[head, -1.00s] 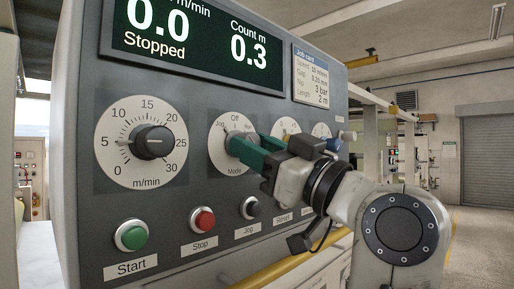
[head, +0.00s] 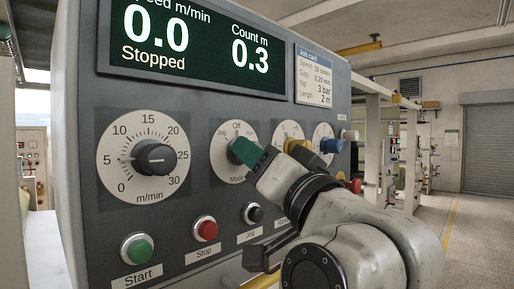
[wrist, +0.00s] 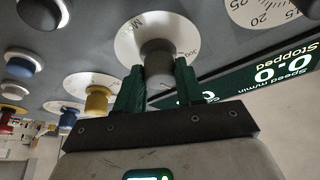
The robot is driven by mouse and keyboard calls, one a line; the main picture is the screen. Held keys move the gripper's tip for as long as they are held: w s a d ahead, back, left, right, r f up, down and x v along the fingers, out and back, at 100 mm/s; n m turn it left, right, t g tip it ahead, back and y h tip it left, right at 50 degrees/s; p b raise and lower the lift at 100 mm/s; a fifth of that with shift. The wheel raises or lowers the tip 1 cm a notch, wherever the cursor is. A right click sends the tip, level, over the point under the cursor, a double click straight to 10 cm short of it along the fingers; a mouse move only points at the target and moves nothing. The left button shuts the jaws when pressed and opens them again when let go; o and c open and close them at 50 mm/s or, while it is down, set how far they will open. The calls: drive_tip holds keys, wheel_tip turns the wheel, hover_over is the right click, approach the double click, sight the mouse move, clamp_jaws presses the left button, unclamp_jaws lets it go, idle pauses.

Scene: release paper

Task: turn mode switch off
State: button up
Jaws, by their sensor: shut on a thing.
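The mode switch is a dark knob (wrist: 158,62) on a round white dial (head: 220,163), marked Off at the top and Jog at the upper left. The word Mode shows at the bottom of the dial. My gripper (head: 238,152) has green fingers and reaches the knob from the lower right. In the wrist view, which looks upside down, my gripper (wrist: 158,80) is shut on the knob, one finger on each side. My fingers hide most of the knob in the head view, and I cannot tell which mark it points at.
The speed knob (head: 154,157) sits left of the mode dial. Green Start (head: 137,250), red Stop (head: 205,228) and black Jog (head: 253,213) buttons are below. Yellow (wrist: 97,101) and blue (wrist: 80,58) knobs are close beside my gripper. The display (head: 196,45) reads 0.0 and Stopped.

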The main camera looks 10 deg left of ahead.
drive_tip(key=shift+m+h, duration=0.3)
drive_tip(key=shift+m, duration=0.4)
drive_tip(key=o, duration=1)
drive_tip(key=shift+o, duration=0.2)
drive_tip(key=b+v, duration=0.2)
drive_tip(key=v, duration=0.8)
drive_tip(key=shift+s+d+f+b, duration=0.15)
drive_tip(key=shift+s+d+b, duration=0.05)
drive_tip(key=shift+s+b, duration=0.1)
drive_tip(key=shift+f, duration=0.1)
